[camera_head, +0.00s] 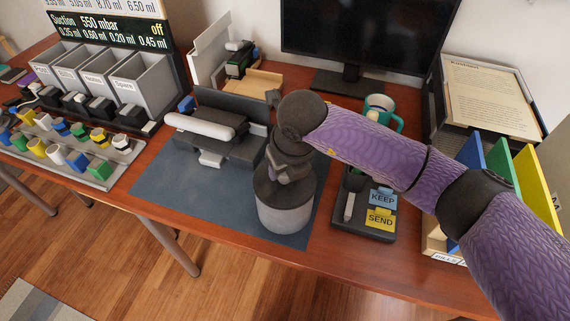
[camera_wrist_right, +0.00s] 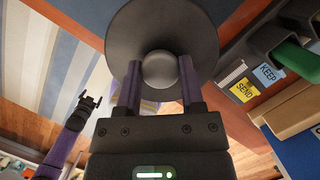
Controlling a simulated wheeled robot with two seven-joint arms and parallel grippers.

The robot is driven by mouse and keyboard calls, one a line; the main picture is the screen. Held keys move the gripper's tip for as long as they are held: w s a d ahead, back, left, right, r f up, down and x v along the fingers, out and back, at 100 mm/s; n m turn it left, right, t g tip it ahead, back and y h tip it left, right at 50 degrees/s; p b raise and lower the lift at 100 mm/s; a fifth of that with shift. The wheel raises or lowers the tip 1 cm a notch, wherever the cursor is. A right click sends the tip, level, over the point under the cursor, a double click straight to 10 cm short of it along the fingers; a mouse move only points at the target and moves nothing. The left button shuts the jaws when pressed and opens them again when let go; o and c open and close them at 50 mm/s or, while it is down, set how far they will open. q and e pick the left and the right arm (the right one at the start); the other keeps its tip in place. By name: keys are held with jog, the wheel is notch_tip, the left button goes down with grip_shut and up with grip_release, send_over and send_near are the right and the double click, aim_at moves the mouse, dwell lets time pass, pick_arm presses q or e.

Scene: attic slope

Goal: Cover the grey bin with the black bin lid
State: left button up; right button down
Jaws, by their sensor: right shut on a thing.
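The grey bin (camera_head: 283,218) stands on the blue mat near the front edge of the desk. The black bin lid (camera_head: 268,190) is level over the bin's mouth, its edge meeting the rim in the head view; I cannot tell whether it bears fully on it. My right gripper (camera_head: 284,174) points down from above. In the right wrist view the right gripper (camera_wrist_right: 160,83) is shut on the knob of the lid (camera_wrist_right: 140,30), which hides the bin. My left gripper (camera_wrist_right: 91,102) shows small at the left of that view, empty, its fingers apart.
A dark device with a white roller (camera_head: 200,126) stands left of the bin. A black tray with KEEP and SEND labels (camera_head: 364,215) lies right. A teal mug (camera_head: 381,108) and monitor (camera_head: 355,35) stand behind. Bare mat (camera_head: 185,190) lies to the left.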

jog(key=shift+c, duration=0.6)
grip_release()
